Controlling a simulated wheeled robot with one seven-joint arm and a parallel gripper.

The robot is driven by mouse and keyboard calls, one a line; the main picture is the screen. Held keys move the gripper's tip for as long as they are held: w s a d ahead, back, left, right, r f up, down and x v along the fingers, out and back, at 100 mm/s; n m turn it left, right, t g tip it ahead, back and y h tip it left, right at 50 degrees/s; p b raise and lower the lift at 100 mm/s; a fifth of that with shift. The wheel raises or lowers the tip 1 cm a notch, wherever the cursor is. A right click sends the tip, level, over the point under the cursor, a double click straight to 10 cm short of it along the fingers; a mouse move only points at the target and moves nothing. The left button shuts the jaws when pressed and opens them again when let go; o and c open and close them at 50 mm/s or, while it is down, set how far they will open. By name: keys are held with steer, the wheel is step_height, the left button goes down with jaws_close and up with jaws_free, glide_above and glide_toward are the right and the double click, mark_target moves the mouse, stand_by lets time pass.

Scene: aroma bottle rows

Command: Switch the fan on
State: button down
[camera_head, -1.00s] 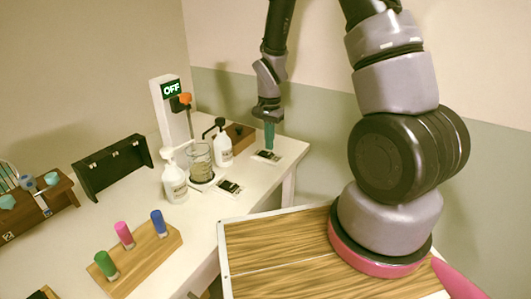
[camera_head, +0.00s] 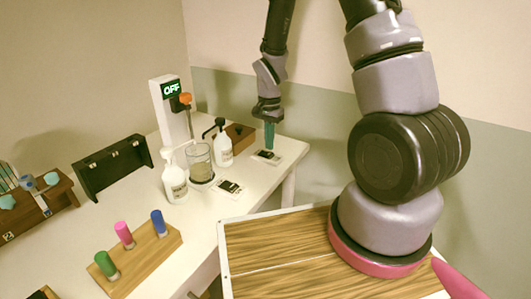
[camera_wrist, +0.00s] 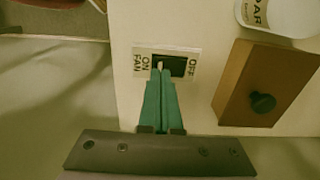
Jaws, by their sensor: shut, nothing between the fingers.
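The fan switch (camera_wrist: 178,66) is a white plate with a dark slot, marked ON FAN at its left end and OFF at its right end. A small pale lever shows near the ON end of the slot. My gripper (camera_wrist: 160,74) is shut and empty, with its green fingertips at the plate's lower edge, by the ON end and the lever. Whether they touch the lever I cannot tell. In the head view my gripper (camera_head: 269,146) points down at the switch plate (camera_head: 266,157) on the table's right corner. A white post bears a sign (camera_head: 171,89) reading OFF.
A wooden block with a black knob (camera_wrist: 262,102) and a white bottle (camera_wrist: 278,16) stand right of the switch in the wrist view. A glass beaker (camera_head: 200,163), a pump bottle (camera_head: 174,182) and another switch plate (camera_head: 228,189) are nearby. A rack of coloured bottles (camera_head: 152,259) stands in front.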

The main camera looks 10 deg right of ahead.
steer(key=shift+f, duration=0.95)
stand_by(0.9)
steer(key=shift+r, duration=3.5)
step_height(320, 180, up, 11)
steer(key=n+t, duration=0.1)
steer(key=t, duration=0.1)
glide_above(269, 153)
steer(key=s+d, duration=0.2)
steer(key=s+d+r+n+t+y, duration=0.1)
steer(key=s+d+r+n+t, duration=0.1)
steer(key=s+r, duration=0.6)
steer(key=s+d+r+n+t+y, duration=0.1)
steer(key=s+d+r+t, duration=0.1)
steer(key=s+r, duration=0.6)
step_height(269, 153, up, 3)
steer(key=shift+r+n+t, duration=0.2)
steer(key=shift+n+t, duration=0.2)
steer(key=shift+t, duration=0.2)
steer(key=shift+s, duration=0.1)
